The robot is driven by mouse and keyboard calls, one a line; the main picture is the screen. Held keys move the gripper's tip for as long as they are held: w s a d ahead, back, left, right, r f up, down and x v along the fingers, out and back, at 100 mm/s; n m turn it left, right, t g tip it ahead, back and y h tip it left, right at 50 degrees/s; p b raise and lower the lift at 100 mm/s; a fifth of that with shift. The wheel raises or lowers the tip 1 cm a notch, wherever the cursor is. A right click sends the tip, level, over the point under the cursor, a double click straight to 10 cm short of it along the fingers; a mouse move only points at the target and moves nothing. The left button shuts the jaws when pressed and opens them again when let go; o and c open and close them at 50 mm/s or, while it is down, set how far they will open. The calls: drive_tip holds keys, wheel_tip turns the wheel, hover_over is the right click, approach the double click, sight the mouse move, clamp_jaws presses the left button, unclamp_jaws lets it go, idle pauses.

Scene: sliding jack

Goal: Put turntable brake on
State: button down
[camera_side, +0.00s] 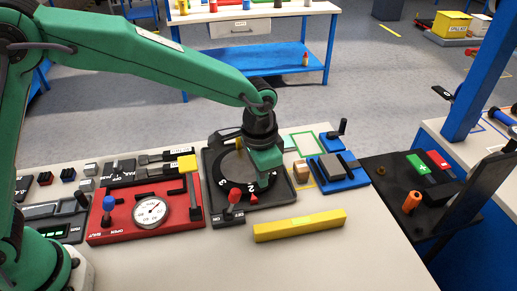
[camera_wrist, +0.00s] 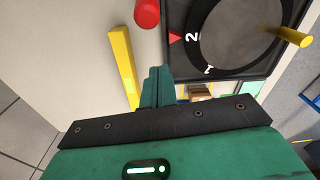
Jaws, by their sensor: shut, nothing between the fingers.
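The turntable (camera_side: 279,197) is a black square base with a numbered dial, a grey disc and a brass peg (camera_side: 238,145). In the wrist view the disc (camera_wrist: 235,35) shows numbers 1 and 2 and the yellow peg (camera_wrist: 293,39). The red pointer (camera_wrist: 175,38) is beside the 2. The brake lever with a red knob (camera_side: 235,196) stands at the base's front left corner; its exact setting is too small to tell. The red knob also shows in the wrist view (camera_wrist: 147,12). My gripper (camera_side: 268,170) is shut and empty, above the dial's right side, apart from the knob.
A yellow bar (camera_side: 300,226) lies in front of the turntable. A red gauge fixture (camera_side: 120,229) with a blue knob stands left. A wooden block (camera_side: 301,173) and a blue vise (camera_side: 340,182) are right.

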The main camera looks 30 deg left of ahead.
sight(233, 204)
drive_tip(key=shift+s+a+f, duration=0.55)
drive_tip(key=shift+s+a, duration=0.05)
drive_tip(key=shift+s, duration=0.15)
drive_tip(key=shift+s+a+f, duration=0.5)
drive_tip(key=shift+s+a, duration=0.05)
drive_tip(key=shift+s, duration=0.15)
